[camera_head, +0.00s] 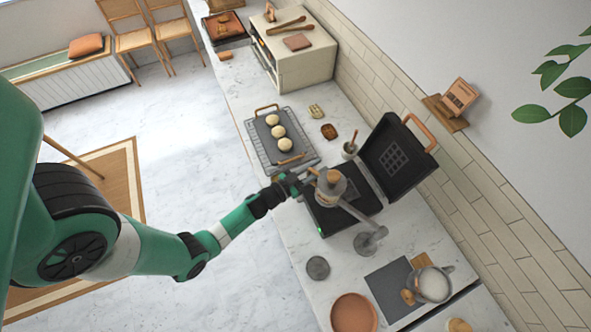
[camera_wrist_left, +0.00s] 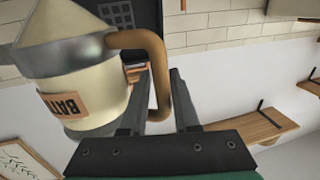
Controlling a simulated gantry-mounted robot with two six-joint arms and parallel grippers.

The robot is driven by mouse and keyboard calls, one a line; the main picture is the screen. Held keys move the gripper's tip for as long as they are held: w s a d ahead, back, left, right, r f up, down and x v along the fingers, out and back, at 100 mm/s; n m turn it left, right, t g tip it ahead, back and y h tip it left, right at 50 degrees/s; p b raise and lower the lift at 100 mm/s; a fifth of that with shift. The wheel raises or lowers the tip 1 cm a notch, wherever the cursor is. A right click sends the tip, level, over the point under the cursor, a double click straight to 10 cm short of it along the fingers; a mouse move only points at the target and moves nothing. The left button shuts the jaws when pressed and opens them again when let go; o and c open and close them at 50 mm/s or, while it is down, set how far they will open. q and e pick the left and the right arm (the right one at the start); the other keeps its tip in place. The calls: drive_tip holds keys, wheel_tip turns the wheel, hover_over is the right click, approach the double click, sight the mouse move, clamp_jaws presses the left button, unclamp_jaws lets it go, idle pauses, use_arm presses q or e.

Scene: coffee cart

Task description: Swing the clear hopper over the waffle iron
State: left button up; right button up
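The hopper (camera_head: 330,188) is cream-filled with a metal band, and a swing arm joins it to a post (camera_head: 370,240). In the head view it appears over the lower plate of the open waffle iron (camera_head: 345,212), whose lid (camera_head: 396,158) stands up. In the left wrist view the hopper (camera_wrist_left: 85,75) shows a pale cone top, a label and a tan handle (camera_wrist_left: 160,75). My left gripper (camera_head: 290,181) is at the hopper's left side; its fingers (camera_wrist_left: 160,100) lie on both sides of the handle and appear closed on it. My right gripper is not in view.
A tray with round buns (camera_head: 278,140) lies behind the iron, near a small cup (camera_head: 349,150). In front are a dark disc (camera_head: 318,268), a brown plate (camera_head: 353,313), a grey mat (camera_head: 390,288) and a jug (camera_head: 433,285). The tiled wall bounds the right.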

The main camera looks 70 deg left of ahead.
use_arm(q)
drive_tip(key=s+p, duration=0.3)
drive_tip(key=s, duration=0.3)
drive_tip(key=o, duration=0.4)
drive_tip(key=shift+s+a+p, duration=0.1)
drive_tip(key=shift+s+p, duration=0.25)
drive_tip(key=shift+s, duration=0.6)
drive_tip(key=shift+o, duration=0.2)
drive_tip(key=shift+p+v, duration=0.4)
drive_tip(key=shift+v, duration=0.5)
drive_tip(key=s+a, duration=0.1)
drive_tip(key=s, duration=0.2)
drive_tip(key=shift+a, duration=0.35)
drive_tip(key=c, duration=0.4)
drive_tip(key=shift+w+d, duration=0.1)
drive_tip(key=shift+d, duration=0.15)
drive_tip(key=shift+c, duration=0.3)
